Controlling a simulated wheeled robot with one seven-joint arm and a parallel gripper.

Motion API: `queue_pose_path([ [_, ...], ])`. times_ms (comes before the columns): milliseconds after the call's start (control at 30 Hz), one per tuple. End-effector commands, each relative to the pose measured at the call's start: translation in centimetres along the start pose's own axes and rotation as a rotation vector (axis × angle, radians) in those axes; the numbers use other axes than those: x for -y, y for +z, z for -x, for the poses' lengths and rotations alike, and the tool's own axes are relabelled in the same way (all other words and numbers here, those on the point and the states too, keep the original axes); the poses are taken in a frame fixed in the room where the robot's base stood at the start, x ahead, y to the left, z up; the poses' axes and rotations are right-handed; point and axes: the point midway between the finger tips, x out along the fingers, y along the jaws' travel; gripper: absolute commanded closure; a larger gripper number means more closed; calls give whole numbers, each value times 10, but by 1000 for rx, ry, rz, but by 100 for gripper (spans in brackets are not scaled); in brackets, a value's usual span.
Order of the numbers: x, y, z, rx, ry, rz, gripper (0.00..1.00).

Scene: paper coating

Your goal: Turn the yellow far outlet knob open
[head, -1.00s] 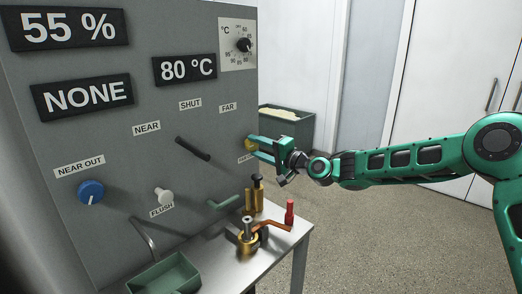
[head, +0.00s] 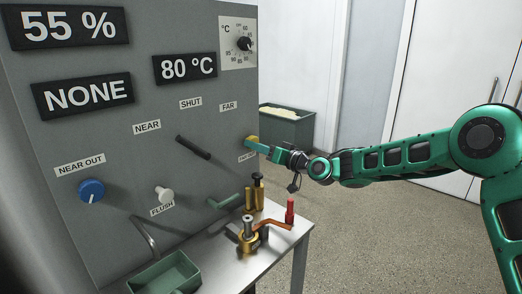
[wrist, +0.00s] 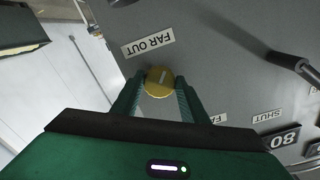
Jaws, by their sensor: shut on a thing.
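The yellow far outlet knob (head: 251,141) is on the right edge of the grey panel, beside the FAR OUT label. In the wrist view the yellow knob (wrist: 159,82) shows a pale pointer line, with the FAR OUT label (wrist: 148,43) next to it. My gripper (head: 257,145) reaches it from the right. Its green fingers (wrist: 158,92) stand on both sides of the knob and are shut on it. In the head view the fingers partly cover the knob.
The panel (head: 120,190) also carries a blue NEAR OUT knob (head: 91,191), a black lever (head: 193,148), a white FLUSH knob (head: 164,195) and a temperature dial (head: 244,44). Below, a steel table (head: 280,240) holds brass parts and a green tray (head: 165,275). Floor at right is clear.

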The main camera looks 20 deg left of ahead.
Motion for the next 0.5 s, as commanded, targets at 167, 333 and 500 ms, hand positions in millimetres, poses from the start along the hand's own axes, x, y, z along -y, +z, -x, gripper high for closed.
queue_pose_path([
  [167, 5, 7, -2, 12, -9, 86, 83],
  [333, 4, 7, -2, 11, -9, 140, 83],
  [500, 4, 6, -1, 10, -9, 163, 83],
])
